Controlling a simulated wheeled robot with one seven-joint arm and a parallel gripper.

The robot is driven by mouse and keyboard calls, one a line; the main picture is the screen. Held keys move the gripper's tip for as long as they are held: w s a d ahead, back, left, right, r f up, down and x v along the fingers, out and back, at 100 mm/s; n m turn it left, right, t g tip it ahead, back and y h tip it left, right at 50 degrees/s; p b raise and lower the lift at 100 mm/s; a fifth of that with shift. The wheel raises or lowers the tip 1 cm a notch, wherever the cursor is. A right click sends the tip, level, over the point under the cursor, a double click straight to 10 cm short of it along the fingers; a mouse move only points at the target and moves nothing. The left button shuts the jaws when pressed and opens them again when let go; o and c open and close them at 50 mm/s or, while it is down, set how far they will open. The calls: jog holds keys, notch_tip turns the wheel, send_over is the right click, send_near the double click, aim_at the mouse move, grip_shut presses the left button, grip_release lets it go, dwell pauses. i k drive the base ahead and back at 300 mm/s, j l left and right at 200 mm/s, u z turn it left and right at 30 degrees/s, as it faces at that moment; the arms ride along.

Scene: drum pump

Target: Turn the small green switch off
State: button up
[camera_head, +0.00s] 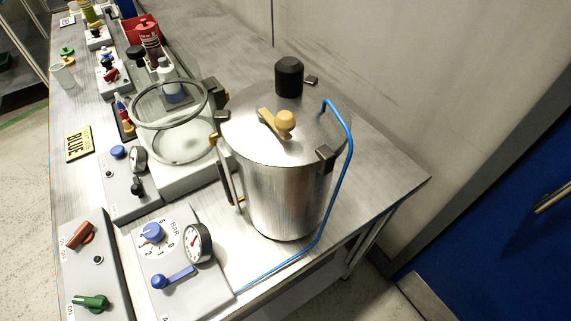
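The small green switch (91,302) is a green rotary handle on a grey control box (84,262) at the bottom left of the head view. Its handle lies roughly sideways across the box. My gripper does not show in this view.
To the right stands a grey panel (205,287) with a blue dial, gauge and blue lever. A large metal drum (287,200) with a blue hose (346,150) stands beyond. Several fittings crowd the far bench.

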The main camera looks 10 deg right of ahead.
aim_at(98, 305)
jog(key=u, duration=1.25)
